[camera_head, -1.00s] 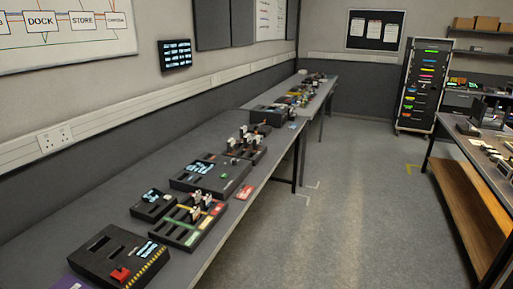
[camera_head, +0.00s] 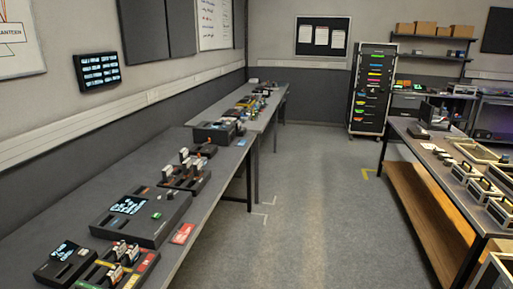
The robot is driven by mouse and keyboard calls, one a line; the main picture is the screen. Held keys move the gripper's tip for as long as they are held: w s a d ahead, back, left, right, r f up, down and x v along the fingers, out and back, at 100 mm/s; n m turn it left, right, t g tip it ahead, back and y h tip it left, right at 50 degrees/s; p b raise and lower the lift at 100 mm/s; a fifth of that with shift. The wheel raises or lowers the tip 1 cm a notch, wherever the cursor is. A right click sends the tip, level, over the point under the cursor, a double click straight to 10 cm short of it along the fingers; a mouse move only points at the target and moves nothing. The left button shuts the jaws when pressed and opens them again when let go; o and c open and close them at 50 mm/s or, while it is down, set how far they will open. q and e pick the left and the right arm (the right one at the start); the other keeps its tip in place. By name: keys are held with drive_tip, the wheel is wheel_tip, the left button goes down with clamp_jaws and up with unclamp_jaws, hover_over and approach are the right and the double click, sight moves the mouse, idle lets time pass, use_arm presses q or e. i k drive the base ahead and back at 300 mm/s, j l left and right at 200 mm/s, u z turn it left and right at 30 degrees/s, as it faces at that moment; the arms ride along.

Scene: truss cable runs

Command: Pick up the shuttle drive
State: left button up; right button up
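Neither of my grippers shows in the head view. I cannot tell which item, if any, is the shuttle drive. On the long left bench (camera_head: 62,196) lies a wide black unit (camera_head: 150,228) with a lit screen and a green button. Small upright white-and-dark modules (camera_head: 186,160) stand in a dark holder behind it. In front is a tray (camera_head: 143,270) with coloured strips and upright modules, beside a small black unit (camera_head: 64,262) with a screen. A red card (camera_head: 183,233) lies near the bench edge.
A box-like black unit (camera_head: 214,133) and small items stand farther along the left benches. A right bench (camera_head: 398,131) with a wooden lower shelf holds several open trays (camera_head: 482,152). A drawer rack (camera_head: 371,92) stands at the back. The floor aisle (camera_head: 310,215) between is clear.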

sight(198, 167)
drive_tip(key=i+l+z, duration=0.1)
drive_tip(key=i+z, duration=0.15)
drive_tip(key=i, duration=1.25)
drive_tip(key=i+u, duration=0.35)
drive_tip(key=i+l+u, duration=0.15)
drive_tip(key=u, duration=0.2)
drive_tip(key=i+l+u, duration=0.2)
drive_tip(key=u, duration=0.15)
drive_tip(key=i, duration=0.1)
